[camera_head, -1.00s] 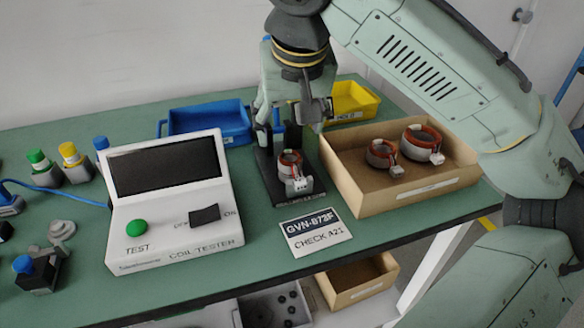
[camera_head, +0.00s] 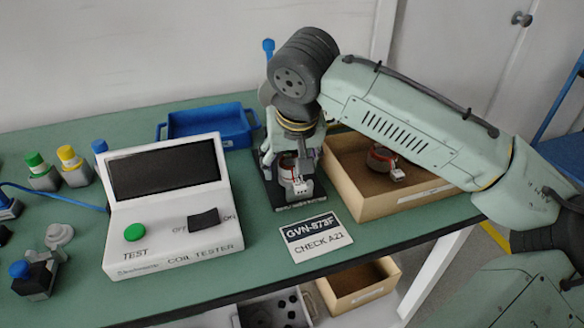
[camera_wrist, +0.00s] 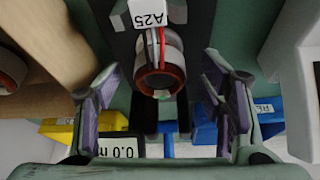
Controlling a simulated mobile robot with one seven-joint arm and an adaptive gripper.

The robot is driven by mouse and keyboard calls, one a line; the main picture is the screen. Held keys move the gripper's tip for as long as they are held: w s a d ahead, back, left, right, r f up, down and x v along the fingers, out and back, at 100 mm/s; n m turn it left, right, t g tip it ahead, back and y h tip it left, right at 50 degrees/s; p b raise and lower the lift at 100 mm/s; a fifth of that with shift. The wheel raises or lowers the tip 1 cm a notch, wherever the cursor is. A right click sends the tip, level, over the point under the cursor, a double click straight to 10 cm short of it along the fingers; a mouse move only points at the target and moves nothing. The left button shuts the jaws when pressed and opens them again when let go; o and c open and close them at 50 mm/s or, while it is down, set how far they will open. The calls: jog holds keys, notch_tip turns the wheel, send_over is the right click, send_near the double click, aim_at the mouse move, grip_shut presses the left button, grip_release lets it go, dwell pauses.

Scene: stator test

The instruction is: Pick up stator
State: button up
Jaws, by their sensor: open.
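A stator (camera_head: 296,186) with a white front connector and red wires sits on a dark test stand (camera_head: 281,204) beside the coil tester. In the wrist view the stator (camera_wrist: 160,77) shows its copper-red ring, red and black wires and a white tag reading A25. My gripper (camera_head: 297,160) is above the stator in the head view, partly covering it. In the wrist view my gripper (camera_wrist: 168,112) is open, with its purple-padded fingers on either side of the stator and a gap on each side.
A cardboard box (camera_head: 367,208) with another stator (camera_head: 384,161) stands close on the right. The coil tester (camera_head: 172,240) is at left, a blue bin (camera_head: 212,125) behind. A label card (camera_head: 314,237) lies in front. A yellow bin (camera_wrist: 60,129) shows in the wrist view.

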jog(key=shift+c, duration=0.3)
jog(key=c, duration=1.3)
